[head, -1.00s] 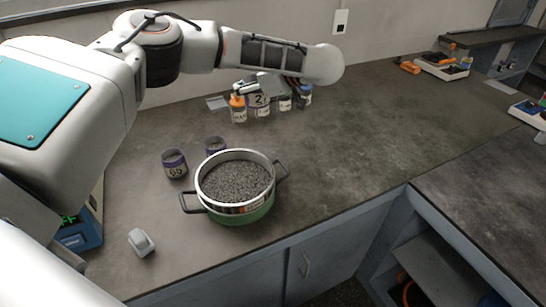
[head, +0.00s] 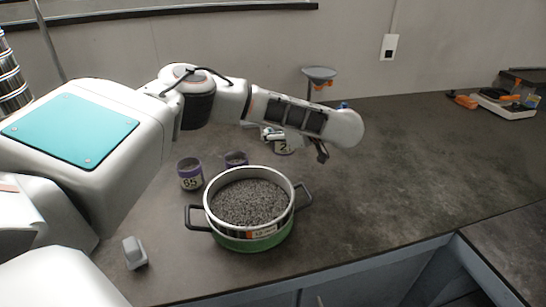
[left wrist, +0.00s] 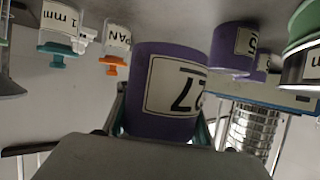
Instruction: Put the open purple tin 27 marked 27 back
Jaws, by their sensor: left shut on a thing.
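The purple tin marked 27 (left wrist: 165,105) fills the middle of the left wrist view, which shows the scene upside down. My left gripper (left wrist: 160,135) is shut on it, a finger showing at each side. In the head view the tin (head: 284,148) is mostly hidden under my left forearm, with part of its label showing beyond the pot. I cannot tell whether it touches the counter. A second purple tin, which seems marked 65 (head: 190,175), stands left of the pot. A third purple tin (head: 236,161) stands just behind the pot. My right gripper is not in view.
A green pot with a sieve of grey grains (head: 250,232) stands near the counter's front. A small grey block (head: 135,253) lies left of it. A funnel stand (head: 320,76) is behind my arm. Bottles with orange (left wrist: 112,70) and teal caps stand nearby.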

